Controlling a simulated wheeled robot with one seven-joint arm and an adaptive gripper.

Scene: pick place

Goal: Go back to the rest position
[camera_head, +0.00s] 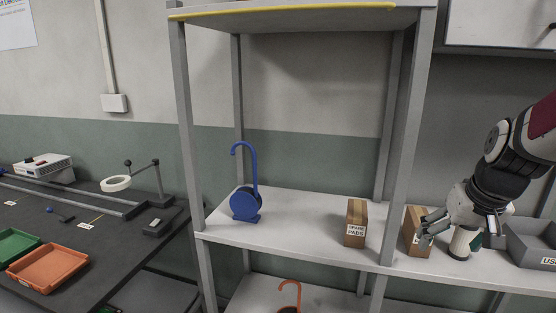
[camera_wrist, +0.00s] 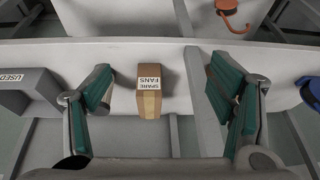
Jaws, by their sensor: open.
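My gripper (camera_head: 442,238) is at the right of the head view, in front of the shelf. In the wrist view its two green-padded fingers (camera_wrist: 160,88) are spread wide with nothing held between them. A brown box labelled "SPARE FANS" (camera_wrist: 149,95) stands on the shelf, seen in the gap between the fingers but apart from them. In the head view this box (camera_head: 414,232) is beside my gripper and partly hidden by it.
Another brown box, "SPARE PADS" (camera_head: 356,224), and a blue hooked object (camera_head: 245,203) stand on the white shelf (camera_head: 300,222). Grey shelf posts (camera_head: 401,150) rise nearby. A grey "USED" bin (camera_head: 532,243) is at the right. An orange hook (camera_head: 290,290) is below.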

